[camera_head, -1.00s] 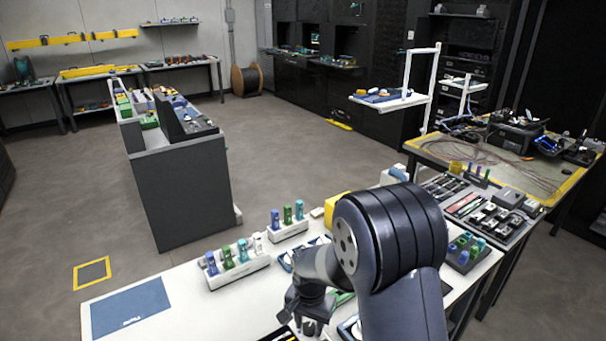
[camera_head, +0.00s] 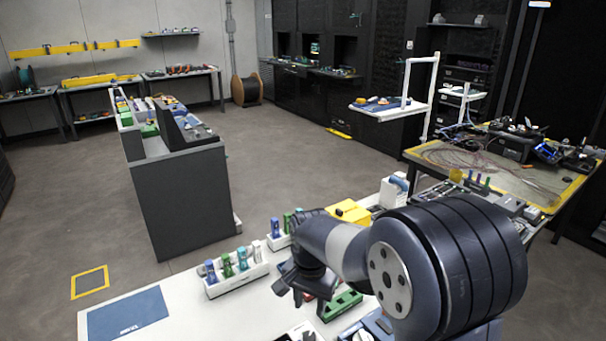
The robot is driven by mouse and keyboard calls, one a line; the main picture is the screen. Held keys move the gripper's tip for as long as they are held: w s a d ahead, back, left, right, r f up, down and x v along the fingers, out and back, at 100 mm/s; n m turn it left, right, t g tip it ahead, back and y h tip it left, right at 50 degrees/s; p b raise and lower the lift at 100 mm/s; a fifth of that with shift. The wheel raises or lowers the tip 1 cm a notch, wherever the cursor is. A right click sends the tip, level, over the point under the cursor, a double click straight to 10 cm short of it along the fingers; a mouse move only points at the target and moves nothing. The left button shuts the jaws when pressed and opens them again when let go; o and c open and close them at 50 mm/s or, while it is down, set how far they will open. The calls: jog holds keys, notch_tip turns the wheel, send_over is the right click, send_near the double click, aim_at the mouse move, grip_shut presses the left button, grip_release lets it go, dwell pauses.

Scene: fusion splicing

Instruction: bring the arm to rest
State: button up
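My arm reaches in from the lower right over the white bench (camera_head: 190,306). Its large dark joint fills the lower right of the view. My gripper (camera_head: 290,297) hangs at the end of the arm, above the bench and right of the blue mat (camera_head: 127,313). It is small and dark here, and I cannot tell whether its fingers are apart or hold anything. The arm hides part of the bench and the things behind it.
A white rack (camera_head: 238,281) with several coloured bottles stands left of my gripper. A green tray (camera_head: 341,306) and a yellow box (camera_head: 348,212) are close to my arm. A splicing table (camera_head: 550,188) is at the right. Open floor (camera_head: 280,175) lies beyond the bench.

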aim_at(309, 334)
notch_tip(309, 334, down, 11)
jog(key=shift+s+f+p, duration=0.1)
jog(key=shift+s+p, duration=0.05)
jog(key=shift+p, duration=0.25)
jog(key=shift+r+n+p, duration=0.3)
jog(key=shift+n, duration=0.1)
jog(key=n+p, duration=0.2)
jog(key=n, duration=0.2)
jog(key=shift+n+p, duration=0.3)
jog(key=shift+n, duration=0.1)
jog(key=n+p, duration=0.5)
jog(key=n, duration=0.1)
jog(key=shift+r, duration=0.1)
jog(key=shift+w+r+b, duration=0.2)
jog(key=shift+r+b, duration=0.05)
jog(key=shift+b, duration=0.05)
notch_tip(309, 334, up, 10)
jog(key=b, duration=0.1)
jog(key=shift+s+b, duration=0.15)
jog(key=shift+b, duration=0.2)
jog(key=shift+d+f, duration=0.1)
